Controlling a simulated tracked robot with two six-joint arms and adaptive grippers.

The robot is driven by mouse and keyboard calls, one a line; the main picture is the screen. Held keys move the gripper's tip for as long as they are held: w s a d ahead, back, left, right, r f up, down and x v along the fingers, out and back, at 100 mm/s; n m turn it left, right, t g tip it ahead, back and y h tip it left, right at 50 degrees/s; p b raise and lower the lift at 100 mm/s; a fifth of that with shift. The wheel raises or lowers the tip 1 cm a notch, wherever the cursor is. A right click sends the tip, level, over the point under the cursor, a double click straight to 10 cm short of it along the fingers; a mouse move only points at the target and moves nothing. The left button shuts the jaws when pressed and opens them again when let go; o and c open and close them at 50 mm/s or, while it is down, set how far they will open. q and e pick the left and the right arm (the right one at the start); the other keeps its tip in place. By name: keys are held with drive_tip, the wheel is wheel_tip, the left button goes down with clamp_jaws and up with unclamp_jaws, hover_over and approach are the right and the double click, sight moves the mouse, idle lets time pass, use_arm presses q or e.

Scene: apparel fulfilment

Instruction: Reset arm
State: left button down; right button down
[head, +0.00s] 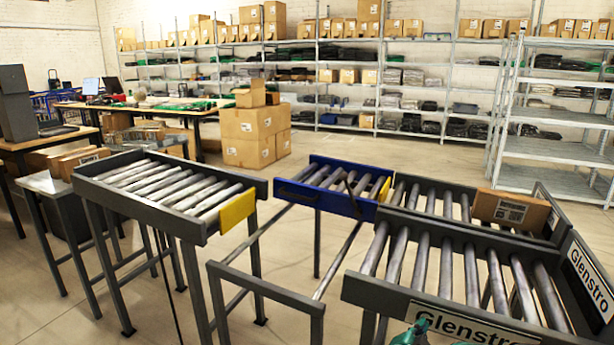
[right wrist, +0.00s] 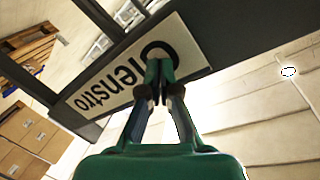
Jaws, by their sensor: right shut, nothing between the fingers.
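My right gripper (head: 413,332) shows only as a small green part at the bottom edge of the head view, in front of the near Glenstro roller conveyor (head: 385,292). In the right wrist view the green fingers of my right gripper (right wrist: 159,78) are together, with nothing between them. They point toward the white Glenstro sign (right wrist: 118,82) on the dark conveyor frame and overlap it in the picture. Whether they touch it I cannot tell. My left gripper is not in view.
A brown carton (head: 510,209) lies on the right rollers. Another roller conveyor (head: 150,185) stands at left, with a blue-framed section (head: 330,200) between. Stacked cartons (head: 252,135) and stocked shelves stand behind. Open floor shows between the conveyors.

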drive_tip(key=s+f+n+g+y, duration=0.25)
drive_tip(key=s+f+y, duration=0.2)
drive_tip(key=f, duration=0.75)
drive_tip(key=s+a+f+n+g+y, duration=0.2)
drive_tip(key=s+a+f+n+y, duration=0.15)
drive_tip(key=s+f, duration=0.35)
drive_tip(key=s+a+f+n+g+y, duration=0.2)
drive_tip(key=s+a+f+n+g, duration=0.15)
drive_tip(key=s+f, duration=0.45)
drive_tip(key=s+a+r+n+g+y, duration=0.15)
drive_tip(key=s+a, duration=0.25)
drive_tip(key=s, duration=0.4)
drive_tip(key=s+a+n+g+y, duration=0.2)
drive_tip(key=s+a+g, duration=0.1)
drive_tip(key=s, duration=0.5)
wheel_tip(320, 180, up, 14)
drive_tip(key=p, duration=1.3)
drive_tip(key=shift+a+f+p, duration=0.15)
drive_tip(key=shift+f+p, duration=0.1)
drive_tip(key=shift+p, duration=0.1)
